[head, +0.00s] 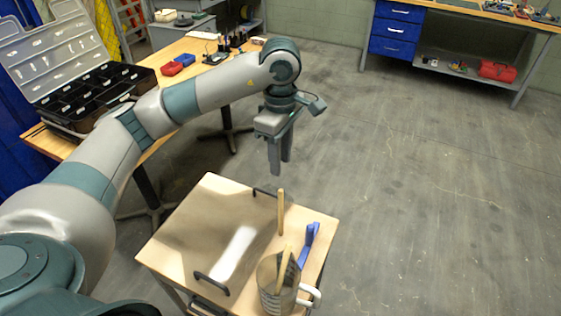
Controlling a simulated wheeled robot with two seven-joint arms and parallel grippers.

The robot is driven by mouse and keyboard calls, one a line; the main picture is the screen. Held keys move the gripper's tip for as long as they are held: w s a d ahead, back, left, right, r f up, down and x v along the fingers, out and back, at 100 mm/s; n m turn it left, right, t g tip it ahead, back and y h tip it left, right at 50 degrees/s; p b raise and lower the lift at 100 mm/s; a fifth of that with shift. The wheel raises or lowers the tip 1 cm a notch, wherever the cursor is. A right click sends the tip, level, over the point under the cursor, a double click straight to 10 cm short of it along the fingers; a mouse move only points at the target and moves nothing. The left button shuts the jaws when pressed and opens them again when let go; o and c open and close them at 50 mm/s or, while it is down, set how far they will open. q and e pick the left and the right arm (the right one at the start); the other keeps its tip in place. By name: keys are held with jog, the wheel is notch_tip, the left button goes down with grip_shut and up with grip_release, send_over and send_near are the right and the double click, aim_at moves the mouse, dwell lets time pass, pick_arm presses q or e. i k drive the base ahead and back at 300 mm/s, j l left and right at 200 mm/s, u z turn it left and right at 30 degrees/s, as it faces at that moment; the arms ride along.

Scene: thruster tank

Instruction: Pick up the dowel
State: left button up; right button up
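A light wooden dowel (280,211) stands upright near the right side of a small wooden-topped table. A second pale wooden stick (285,268) leans in a clear, jug-like container (268,284) with a white handle at the table's front right. I cannot tell from this view whether the upright dowel stands on the tabletop or in something. My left gripper (281,168) points down above and beyond the upright dowel, apart from it. Its two fingers look separated, with nothing between them. My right gripper is not in view.
The small table (190,235) has dark handles and a mostly bare left side. A blue brush-like object (309,240) lies at its right edge. Floor on the right is clear.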

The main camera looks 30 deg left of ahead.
aim_at(289, 244)
jog(key=u, duration=0.85)
